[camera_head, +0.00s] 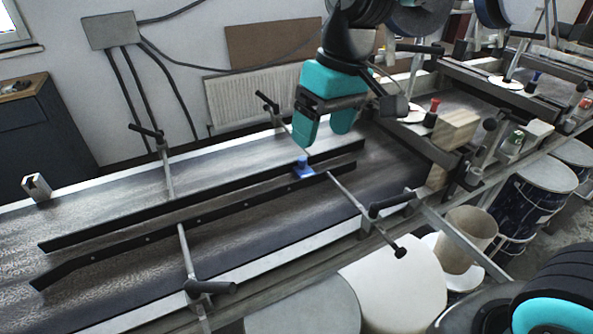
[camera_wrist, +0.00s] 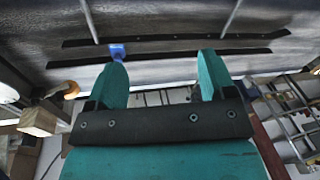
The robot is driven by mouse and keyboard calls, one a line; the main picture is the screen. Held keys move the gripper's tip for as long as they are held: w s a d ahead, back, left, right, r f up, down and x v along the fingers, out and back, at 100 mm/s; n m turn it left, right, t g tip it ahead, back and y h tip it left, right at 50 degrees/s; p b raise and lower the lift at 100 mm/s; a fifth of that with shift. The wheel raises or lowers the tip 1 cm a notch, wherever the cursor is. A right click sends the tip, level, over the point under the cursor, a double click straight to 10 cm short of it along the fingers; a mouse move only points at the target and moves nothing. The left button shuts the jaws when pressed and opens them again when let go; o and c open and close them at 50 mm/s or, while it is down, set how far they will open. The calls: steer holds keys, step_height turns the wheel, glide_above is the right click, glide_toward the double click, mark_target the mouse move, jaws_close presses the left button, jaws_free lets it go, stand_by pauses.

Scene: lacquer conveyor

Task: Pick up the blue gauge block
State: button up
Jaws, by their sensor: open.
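The blue gauge block (camera_head: 304,168) stands between the two dark guide rails on the conveyor, near their right end. In the wrist view the blue block (camera_wrist: 117,51) shows just beyond the left fingertip, left of the middle of the jaws. My gripper (camera_head: 324,138) has teal fingers and hangs above and a little behind the block in the head view. In the wrist view my gripper (camera_wrist: 160,65) is open, with nothing between its fingers.
The near guide rail (camera_head: 200,217) and far guide rail (camera_head: 180,211) flank a narrow lane. Clamp rods cross the conveyor, one with a black handle (camera_head: 389,205) right of the block. A wooden block (camera_head: 455,129) and a red-topped piece (camera_head: 432,113) stand to the right.

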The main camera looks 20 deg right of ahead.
steer(key=w+d+f+m+h, duration=0.1)
steer(key=w+f, duration=0.2)
steer(key=w, duration=0.8)
steer(key=m+h+p, duration=0.1)
steer(key=m+p, duration=0.1)
steer(key=p, duration=0.2)
glide_above(305, 171)
steer(key=f, duration=1.5)
steer(key=shift+w+a+f, duration=0.15)
steer(key=shift+a+f, duration=0.05)
steer(key=shift+a, duration=0.05)
steer(key=shift+d+f+p, duration=0.2)
steer(key=shift+f+p, duration=0.95)
steer(key=shift+f, duration=2)
steer(key=c, duration=1.2)
steer(key=shift+r, duration=0.1)
